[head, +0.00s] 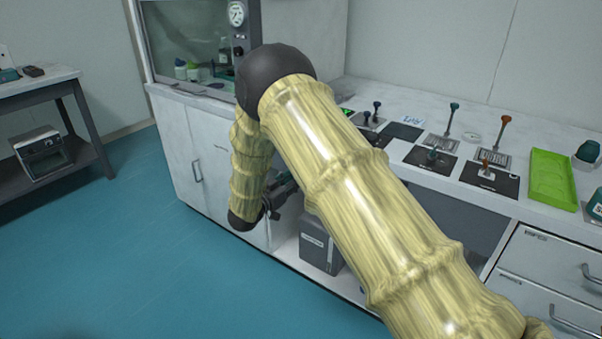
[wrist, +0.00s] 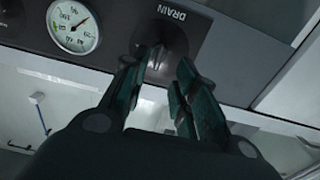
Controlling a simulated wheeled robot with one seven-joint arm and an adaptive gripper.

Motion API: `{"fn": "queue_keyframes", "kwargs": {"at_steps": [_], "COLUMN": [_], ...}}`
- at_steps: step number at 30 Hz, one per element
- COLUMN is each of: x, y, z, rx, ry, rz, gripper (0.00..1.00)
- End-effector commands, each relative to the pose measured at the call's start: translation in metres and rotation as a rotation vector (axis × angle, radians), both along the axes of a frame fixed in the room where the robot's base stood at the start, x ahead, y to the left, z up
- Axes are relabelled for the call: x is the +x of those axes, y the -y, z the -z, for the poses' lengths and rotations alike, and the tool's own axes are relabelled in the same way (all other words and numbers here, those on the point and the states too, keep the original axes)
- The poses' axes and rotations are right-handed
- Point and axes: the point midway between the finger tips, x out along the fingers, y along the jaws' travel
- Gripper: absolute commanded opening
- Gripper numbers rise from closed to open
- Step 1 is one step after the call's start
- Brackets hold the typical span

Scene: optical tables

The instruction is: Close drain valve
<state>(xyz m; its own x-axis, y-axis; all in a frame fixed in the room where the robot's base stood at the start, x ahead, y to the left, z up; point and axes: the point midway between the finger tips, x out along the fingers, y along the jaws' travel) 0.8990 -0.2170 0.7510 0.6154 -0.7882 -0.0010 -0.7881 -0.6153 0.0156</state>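The drain valve is a dark round knob (wrist: 160,42) with a raised ridge, on a dark panel beside the label "DRAIN" in the wrist view. My gripper (wrist: 160,70) is open, its two dark green fingers spread in front of the knob. The left fingertip overlaps the knob's lower left edge in the picture; the right one is just below its right side. I cannot tell whether either touches. In the head view my gripper (head: 284,184) is low at the bench front, partly behind my arm; the valve is hidden there.
A round pressure gauge (wrist: 74,26) sits left of the knob on the panel. In the head view, a grey box (head: 319,246) stands in the open space under the bench. The benchtop holds several small tools and a green tray (head: 552,180). The blue floor at left is clear.

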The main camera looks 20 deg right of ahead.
Motion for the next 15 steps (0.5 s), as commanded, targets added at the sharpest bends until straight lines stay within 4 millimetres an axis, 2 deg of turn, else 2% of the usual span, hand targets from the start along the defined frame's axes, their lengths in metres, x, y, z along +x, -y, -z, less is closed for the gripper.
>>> {"fn": "queue_keyframes", "kwargs": {"at_steps": [6, 15], "x": [-0.020, -0.030], "y": [-0.027, -0.039], "z": [-0.001, -0.001], "rx": [0.000, 0.000], "ry": [0.001, 0.001], "rz": [-0.001, -0.001], "gripper": [0.29, 0.29]}}
